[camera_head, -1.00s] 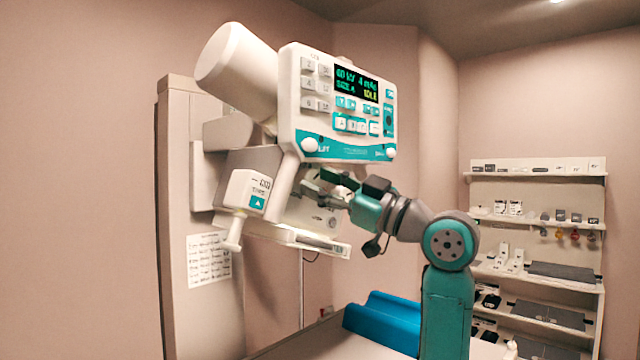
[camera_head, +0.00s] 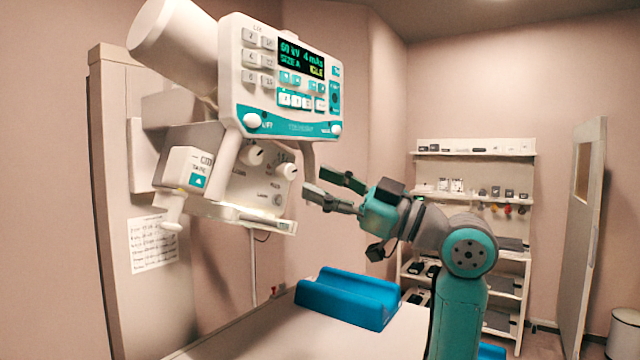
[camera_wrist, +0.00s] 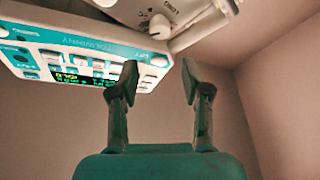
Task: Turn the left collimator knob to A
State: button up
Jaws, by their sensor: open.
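The collimator (camera_head: 232,187) is a pale box under the control panel, with two round white knobs on its face. The left knob (camera_head: 254,155) is upper left and the right knob (camera_head: 287,171) is lower right. Their letter marks are too small to read, so I cannot tell the left knob's setting. My gripper (camera_head: 318,184) is open and empty, to the right of the collimator and apart from both knobs. In the wrist view my gripper (camera_wrist: 158,72) shows nothing between its fingers, with the panel beyond.
The control panel (camera_head: 285,75) hangs above, its display reading SIZE A and IDLE. A handle bar (camera_head: 308,158) stands between panel and gripper. Below are the table (camera_head: 290,335) and a blue cushion (camera_head: 348,297). Shelves (camera_head: 475,146) and an open door (camera_head: 585,235) are at right.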

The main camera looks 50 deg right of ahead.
aim_at(257, 159)
jog(key=w+a+r+m, duration=0.1)
jog(key=w, duration=0.2)
jog(key=w+a+r+m+h, duration=0.1)
jog(key=w+m, duration=0.1)
jog(key=w, duration=0.2)
jog(key=w+a+r+m+t+h, duration=0.1)
jog(key=w+m, duration=0.1)
jog(key=w, duration=0.2)
jog(key=shift+w+r, duration=0.25)
jog(key=shift+r, duration=0.15)
jog(key=c, duration=0.9)
jog(key=shift+o, duration=0.2)
